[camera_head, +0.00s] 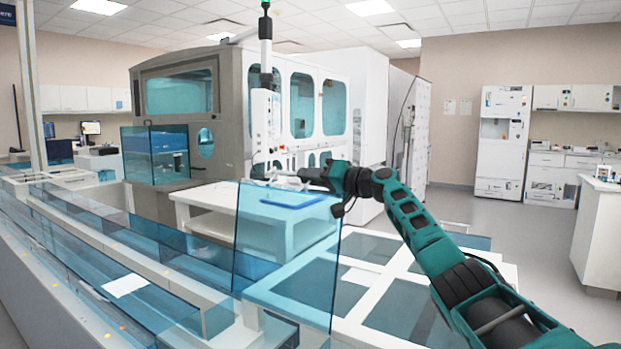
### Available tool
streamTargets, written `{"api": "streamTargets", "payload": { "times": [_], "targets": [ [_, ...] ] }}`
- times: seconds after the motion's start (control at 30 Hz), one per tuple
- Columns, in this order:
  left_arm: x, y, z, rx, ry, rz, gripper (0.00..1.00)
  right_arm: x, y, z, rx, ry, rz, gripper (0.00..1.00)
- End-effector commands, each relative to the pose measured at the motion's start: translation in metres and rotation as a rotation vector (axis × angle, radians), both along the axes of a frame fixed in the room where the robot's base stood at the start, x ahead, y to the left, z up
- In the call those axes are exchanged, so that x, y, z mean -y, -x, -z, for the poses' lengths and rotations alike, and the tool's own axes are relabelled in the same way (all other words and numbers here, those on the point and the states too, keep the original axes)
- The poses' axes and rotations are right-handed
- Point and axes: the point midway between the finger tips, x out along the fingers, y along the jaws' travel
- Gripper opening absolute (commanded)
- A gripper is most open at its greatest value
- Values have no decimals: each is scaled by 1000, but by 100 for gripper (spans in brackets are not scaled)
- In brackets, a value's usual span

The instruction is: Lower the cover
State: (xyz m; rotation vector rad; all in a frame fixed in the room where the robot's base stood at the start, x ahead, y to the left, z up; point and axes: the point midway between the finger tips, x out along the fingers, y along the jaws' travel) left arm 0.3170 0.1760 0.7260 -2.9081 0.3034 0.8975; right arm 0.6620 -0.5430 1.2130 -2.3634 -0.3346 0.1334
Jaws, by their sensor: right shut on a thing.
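The cover (285,270) is a clear blue panel, and it stands raised, close to upright, in the middle of the head view. The white track frame shows through it. My right gripper (290,178) is at the cover's top edge and is shut on it. My right arm reaches in from the lower right. My left gripper is not in view.
A long track with blue clear side panels (110,255) runs along the left. A white table (200,195) with a blue tray (301,199) stands behind the cover. A large grey and white machine (225,110) stands beyond. The floor at the right is open, up to a white counter (602,240).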

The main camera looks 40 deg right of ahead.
Motion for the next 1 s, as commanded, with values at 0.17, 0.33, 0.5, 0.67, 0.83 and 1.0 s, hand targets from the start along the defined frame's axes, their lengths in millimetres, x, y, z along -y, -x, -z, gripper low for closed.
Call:
{"api": "streamTargets", "payload": {
  "times": [0.17,0.33,0.5,0.67,0.83,1.0],
  "targets": [
    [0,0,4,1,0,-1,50,-10,3,0,7,30,-1,0],
    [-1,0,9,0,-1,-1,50,-28,8,-3,22,82,-3,0],
    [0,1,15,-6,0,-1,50,-52,15,-6,41,150,-3,0],
    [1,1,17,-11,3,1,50,-79,23,-7,62,226,-4,0],
    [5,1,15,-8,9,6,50,-111,32,-7,88,314,-6,0],
    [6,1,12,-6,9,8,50,-144,41,-3,115,408,-6,0]
  ]
}}
